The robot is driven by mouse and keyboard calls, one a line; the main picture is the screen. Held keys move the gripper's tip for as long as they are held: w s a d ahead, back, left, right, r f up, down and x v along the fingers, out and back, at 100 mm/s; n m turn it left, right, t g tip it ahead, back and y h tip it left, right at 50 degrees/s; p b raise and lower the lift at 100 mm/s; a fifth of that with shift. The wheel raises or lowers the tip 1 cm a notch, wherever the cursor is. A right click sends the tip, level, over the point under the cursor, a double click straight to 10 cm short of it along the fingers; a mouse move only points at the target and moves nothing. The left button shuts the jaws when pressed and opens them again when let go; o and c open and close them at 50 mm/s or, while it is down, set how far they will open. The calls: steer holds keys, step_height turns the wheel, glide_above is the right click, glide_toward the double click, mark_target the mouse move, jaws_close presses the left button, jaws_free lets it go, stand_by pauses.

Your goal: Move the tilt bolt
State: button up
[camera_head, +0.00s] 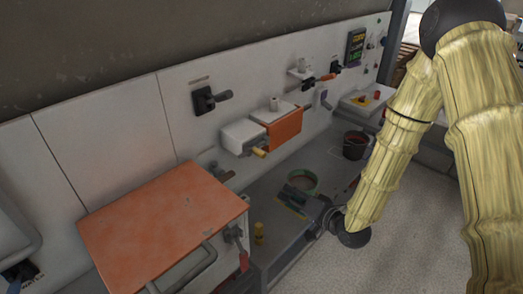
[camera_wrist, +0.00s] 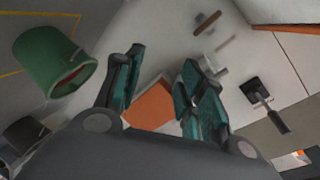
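My gripper (camera_head: 296,197) hangs low in front of the white panel wall in the head view, near the green bucket. Its teal fingers (camera_wrist: 158,80) stand apart in the wrist view with nothing between them. An orange-topped surface shows beyond the gap. I cannot tell for sure which fitting is the tilt bolt. A black plate with a grey handle (camera_head: 206,99) is on the wall in the head view; a black plate with a lever (camera_wrist: 263,100) shows right of the fingers in the wrist view. My gripper touches neither.
A large orange-topped box (camera_head: 165,220) with a red-handled lever stands at front left. A white box with an orange flap (camera_head: 284,129) is on the wall. The green bucket (camera_wrist: 55,60) is left of the fingers. A dark bucket (camera_head: 355,146) stands behind. Grey floor at right is clear.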

mark_target(265, 156)
step_height(265, 156, up, 10)
steer(key=w+a+t+y, duration=0.1)
steer(key=w+a+y, duration=0.1)
steer(key=w+y, duration=0.1)
steer(key=p+x, duration=0.4)
steer(key=x, duration=0.6)
steer(key=shift+w+a, duration=0.15)
steer(key=shift+a, duration=0.05)
jaws_close()
